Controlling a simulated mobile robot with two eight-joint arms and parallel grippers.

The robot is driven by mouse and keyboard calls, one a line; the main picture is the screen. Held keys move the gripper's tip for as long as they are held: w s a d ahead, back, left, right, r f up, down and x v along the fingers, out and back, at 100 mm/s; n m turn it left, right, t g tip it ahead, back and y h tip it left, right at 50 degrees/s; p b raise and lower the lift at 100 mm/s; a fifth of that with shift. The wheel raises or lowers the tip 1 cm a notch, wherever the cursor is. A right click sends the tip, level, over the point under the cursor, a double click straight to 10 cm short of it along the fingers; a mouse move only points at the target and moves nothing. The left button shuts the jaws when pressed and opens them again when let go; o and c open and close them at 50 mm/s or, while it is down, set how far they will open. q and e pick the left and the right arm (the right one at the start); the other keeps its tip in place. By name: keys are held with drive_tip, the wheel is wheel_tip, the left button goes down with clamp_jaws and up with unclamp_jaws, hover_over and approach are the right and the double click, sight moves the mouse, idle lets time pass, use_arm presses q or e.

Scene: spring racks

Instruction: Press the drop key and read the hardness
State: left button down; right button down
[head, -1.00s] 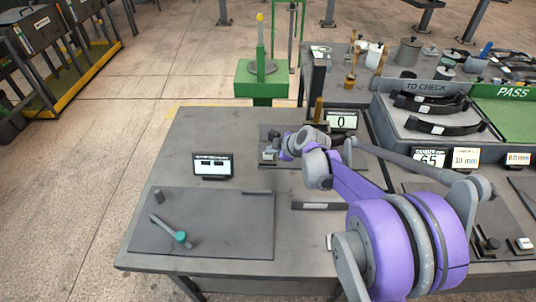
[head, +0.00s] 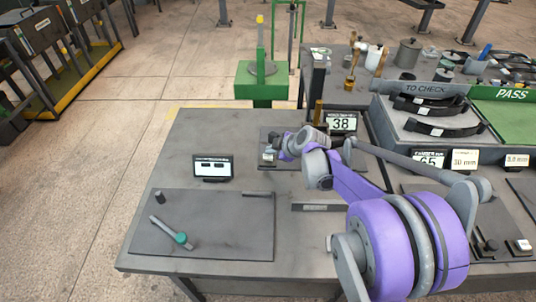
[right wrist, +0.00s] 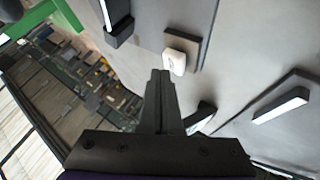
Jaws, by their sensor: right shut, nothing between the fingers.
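The hardness display (head: 342,122) stands at the back of the table and reads 38. My right gripper (head: 274,151) is at the dark plate in front of it, shut and empty. In the right wrist view its closed fingertips (right wrist: 160,76) point at the pale drop key (right wrist: 175,62) on its dark block. The tips look very close to the key; I cannot tell whether they touch it. In the head view the key (head: 268,155) shows just left of the gripper. My left gripper is out of view.
A small screen (head: 212,167) with text too small to read stands to the left. A dark mat (head: 215,205) holds a teal-knobbed tool (head: 180,238). The grey TO CHECK tray (head: 410,125) and green PASS area (head: 515,118) lie to the right.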

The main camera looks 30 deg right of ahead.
sight(271, 157)
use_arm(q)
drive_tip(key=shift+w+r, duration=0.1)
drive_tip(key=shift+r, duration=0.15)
use_arm(e)
drive_tip(key=shift+r, duration=0.3)
